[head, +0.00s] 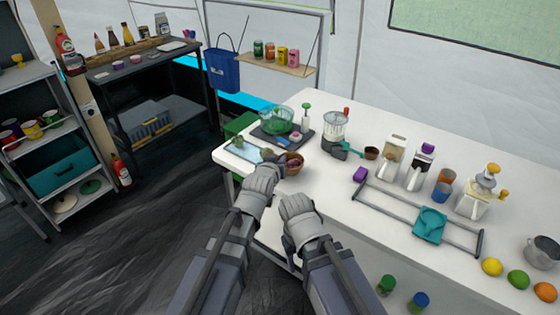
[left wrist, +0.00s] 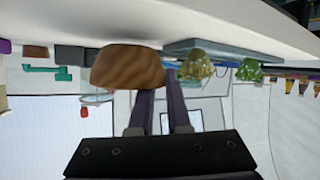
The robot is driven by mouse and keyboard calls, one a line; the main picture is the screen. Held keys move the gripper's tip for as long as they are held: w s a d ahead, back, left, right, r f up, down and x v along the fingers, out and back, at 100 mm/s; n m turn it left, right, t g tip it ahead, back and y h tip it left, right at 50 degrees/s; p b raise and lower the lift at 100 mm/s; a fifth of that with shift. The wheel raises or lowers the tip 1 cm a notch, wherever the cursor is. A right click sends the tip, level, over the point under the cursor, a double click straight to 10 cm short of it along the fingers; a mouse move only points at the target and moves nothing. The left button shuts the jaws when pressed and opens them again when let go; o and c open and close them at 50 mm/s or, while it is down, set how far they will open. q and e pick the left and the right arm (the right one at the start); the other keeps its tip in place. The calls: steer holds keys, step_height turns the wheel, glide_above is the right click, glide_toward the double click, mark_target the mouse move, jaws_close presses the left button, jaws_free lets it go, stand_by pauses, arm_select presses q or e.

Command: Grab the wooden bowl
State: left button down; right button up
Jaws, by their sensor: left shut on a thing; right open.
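The wooden bowl (head: 296,168) is at the near left edge of the white counter, with something dark reddish in it. My left gripper (head: 280,165) is at the bowl's left side, shut on its rim. In the left wrist view, which looks upside down, the brown bowl (left wrist: 127,67) is at the tips of my left fingers (left wrist: 164,88). It looks close to the counter surface; a gap cannot be told. My right gripper (head: 297,205) is open and lower, near the counter's front edge; its fingers are hard to make out.
On the counter (head: 330,190), a light cutting board (head: 243,150) lies left of the bowl. A green glass bowl (head: 277,119) on a dark scale and a blender (head: 334,128) stand behind. A grey-railed frame (head: 400,203) with a teal part lies right.

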step_height(320, 180, up, 9)
steer(key=p, duration=0.8)
steer(key=shift+f, duration=0.15)
